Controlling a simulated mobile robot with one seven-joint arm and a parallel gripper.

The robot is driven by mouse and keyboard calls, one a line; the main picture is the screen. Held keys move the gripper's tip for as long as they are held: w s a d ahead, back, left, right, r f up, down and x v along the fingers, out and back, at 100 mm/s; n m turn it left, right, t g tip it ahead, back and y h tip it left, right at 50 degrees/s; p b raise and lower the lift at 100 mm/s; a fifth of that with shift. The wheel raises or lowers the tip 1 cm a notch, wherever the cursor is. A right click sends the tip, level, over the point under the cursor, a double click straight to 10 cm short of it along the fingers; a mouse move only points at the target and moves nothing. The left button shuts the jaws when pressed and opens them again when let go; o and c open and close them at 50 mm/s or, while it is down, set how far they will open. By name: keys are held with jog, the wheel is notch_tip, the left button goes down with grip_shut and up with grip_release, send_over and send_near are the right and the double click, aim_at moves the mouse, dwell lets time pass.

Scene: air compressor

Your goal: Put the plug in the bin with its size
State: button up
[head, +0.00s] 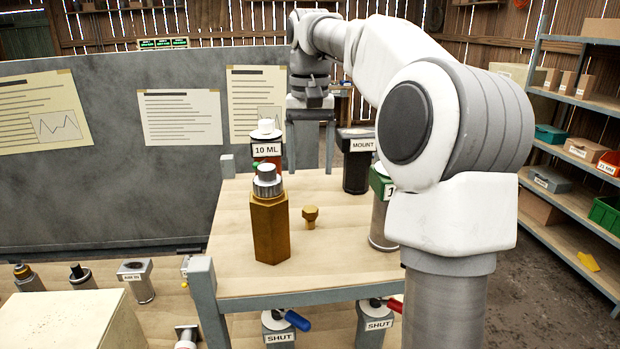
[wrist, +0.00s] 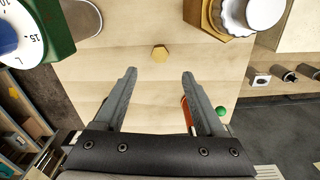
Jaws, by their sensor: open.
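A small brass plug (head: 310,216) with a hexagonal head stands on the wooden table, right of a tall brass hexagonal body (head: 270,225). The plug also shows in the wrist view (wrist: 160,53), ahead of the fingertips and roughly centred between them. My gripper (wrist: 159,72) is open and empty, above the table and apart from the plug. Bins stand on the right shelves: teal (head: 551,134), orange (head: 609,163), grey (head: 550,179) and green (head: 606,213). Their labels are too small to read surely.
A red "10 ML" container (head: 266,150), a dark "MOUNT" cylinder (head: 356,165) and a green-topped grey cylinder (head: 382,215) stand around the plug. The shelf unit (head: 563,218) is beyond my arm, with open floor before it. Bare tabletop surrounds the plug.

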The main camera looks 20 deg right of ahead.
notch_tip(320, 180, up, 3)
jog(key=n+b, duration=0.1)
jog(key=n, duration=0.9)
jog(key=n+b, duration=0.4)
jog(key=n, duration=0.6)
send_over(310, 209)
notch_tip(310, 209, down, 9)
jog(key=shift+s+a+r, duration=0.1)
jog(key=shift+f+b, duration=0.4)
jog(key=shift+f, duration=2.45)
grip_shut()
